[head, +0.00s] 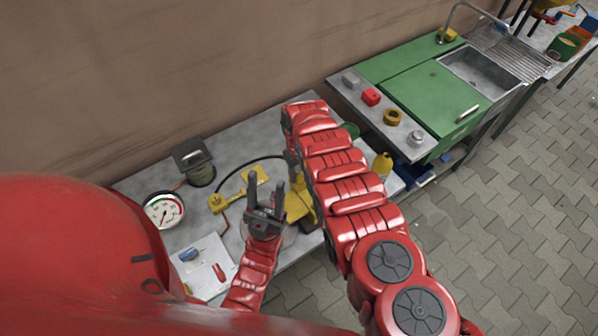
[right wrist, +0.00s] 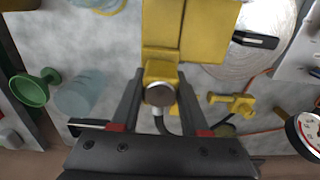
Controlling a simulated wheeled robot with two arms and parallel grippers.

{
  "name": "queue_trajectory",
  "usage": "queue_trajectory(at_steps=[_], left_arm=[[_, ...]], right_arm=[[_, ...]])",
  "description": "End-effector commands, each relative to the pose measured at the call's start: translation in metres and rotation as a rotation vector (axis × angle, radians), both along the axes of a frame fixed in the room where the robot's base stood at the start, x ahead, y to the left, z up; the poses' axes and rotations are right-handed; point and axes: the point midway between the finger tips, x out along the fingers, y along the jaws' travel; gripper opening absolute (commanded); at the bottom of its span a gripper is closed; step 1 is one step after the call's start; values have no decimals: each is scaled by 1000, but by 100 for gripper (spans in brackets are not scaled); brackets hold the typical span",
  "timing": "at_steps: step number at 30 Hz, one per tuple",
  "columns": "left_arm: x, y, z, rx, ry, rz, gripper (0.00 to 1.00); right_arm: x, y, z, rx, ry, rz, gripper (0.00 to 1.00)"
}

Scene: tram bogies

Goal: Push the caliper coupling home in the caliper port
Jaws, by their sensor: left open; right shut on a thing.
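The caliper (head: 299,204) is a yellow block on the grey bench, partly hidden behind my arms. In the right wrist view the yellow block (right wrist: 190,30) fills the top middle. My right gripper (right wrist: 160,82) is shut on the caliper coupling (right wrist: 160,95), a small part with a round metal end and a black hose (right wrist: 187,121). The coupling is up against a small yellow piece (right wrist: 160,70) at the block's near side. I cannot tell how deep it sits; the port is hidden. My left gripper (head: 265,208) is open and empty, in front of the caliper.
A pressure gauge (head: 163,210), a dark-lidded can (head: 195,162) and yellow fittings (head: 217,203) stand on the bench's left. The black hose arcs behind. A white sheet (head: 205,272) carries small tools. A green funnel (right wrist: 33,88) and a clear cup (right wrist: 75,98) stand beside my right gripper.

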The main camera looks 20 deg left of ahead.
Motion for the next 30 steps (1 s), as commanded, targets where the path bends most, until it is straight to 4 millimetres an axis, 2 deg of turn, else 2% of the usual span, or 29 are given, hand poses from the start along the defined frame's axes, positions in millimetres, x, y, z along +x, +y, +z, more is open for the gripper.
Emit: queue_trajectory(at_steps=[17, 18, 23, 30], left_arm=[[0, 0, -11, 0, 0, 0, 50], [0, 0, -10, 0, 0, 0, 50], [0, 0, -9, 0, 0, 0, 50], [0, 0, -10, 0, 0, 0, 50]], right_arm=[[0, -1, -12, 0, 0, -1, 0], [0, 0, -11, 0, 0, -1, 52], [0, 0, -11, 0, 0, -1, 80], [0, 0, -11, 0, 0, -1, 80]])
